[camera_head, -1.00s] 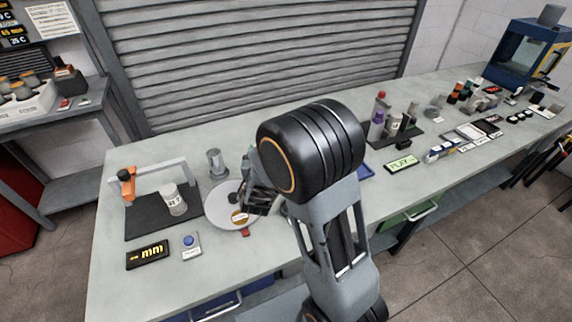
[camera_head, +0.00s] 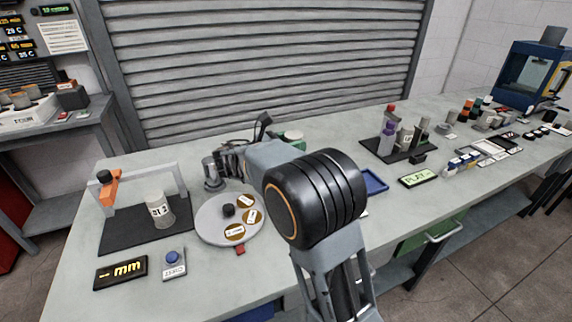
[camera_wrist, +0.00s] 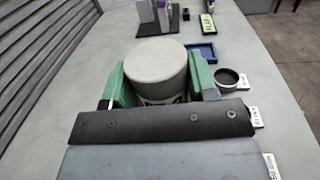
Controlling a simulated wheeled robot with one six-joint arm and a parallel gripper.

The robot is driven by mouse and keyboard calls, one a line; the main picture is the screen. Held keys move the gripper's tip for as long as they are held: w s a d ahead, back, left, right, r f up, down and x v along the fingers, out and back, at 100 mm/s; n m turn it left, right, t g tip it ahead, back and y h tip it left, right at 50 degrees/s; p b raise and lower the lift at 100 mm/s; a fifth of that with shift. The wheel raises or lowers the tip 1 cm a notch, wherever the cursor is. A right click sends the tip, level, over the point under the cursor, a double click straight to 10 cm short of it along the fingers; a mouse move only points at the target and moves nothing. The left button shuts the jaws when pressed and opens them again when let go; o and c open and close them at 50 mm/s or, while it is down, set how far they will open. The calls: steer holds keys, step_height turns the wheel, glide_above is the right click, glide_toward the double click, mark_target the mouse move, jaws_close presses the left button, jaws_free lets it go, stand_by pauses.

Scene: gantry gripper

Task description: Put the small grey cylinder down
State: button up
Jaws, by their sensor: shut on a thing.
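The small grey cylinder (camera_wrist: 156,64) shows in the wrist view as a pale grey round top with part of a dark-lettered side below. My gripper (camera_wrist: 158,88) is shut on it, with a green jaw on each side. In the head view my gripper (camera_head: 292,139) is at the back of the bench, right of the round grey plate, and mostly hidden behind my arm. The cylinder looks upright. I cannot tell whether its base touches the bench top (camera_wrist: 75,75), because the gripper body hides its lower part.
A blue tray (camera_head: 373,181) and a dark ring (camera_wrist: 229,77) are to the right. A black rack with bottles (camera_head: 388,140) stands beyond. The round plate (camera_head: 211,233), a metal cylinder (camera_head: 212,171) and a gauge mat (camera_head: 120,236) are left. Bare bench lies left of the gripper in the wrist view.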

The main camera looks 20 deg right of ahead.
steer(key=shift+w+d+f+b, duration=0.3)
steer(key=shift+w+f, duration=1.05)
steer(key=shift+f, duration=0.35)
steer(key=shift+w+d+f+b, duration=0.3)
steer(key=shift+w+f, duration=1.1)
steer(key=shift+f, duration=0.35)
steer(key=shift+w+d+f+b, duration=0.2)
steer(key=shift+w+f+b, duration=0.1)
steer(key=shift+w+f, duration=1.25)
steer(key=shift+s+f, duration=0.2)
steer(key=shift+f, duration=0.05)
steer(key=o, duration=1.3)
steer(key=shift+f, duration=0.15)
steer(key=shift+r, duration=0.25)
steer(key=a, duration=0.4)
steer(key=a+p, duration=0.1)
steer(key=a, duration=0.3)
steer(key=s+a, duration=0.1)
steer(key=a, duration=0.3)
steer(key=shift+s, duration=0.1)
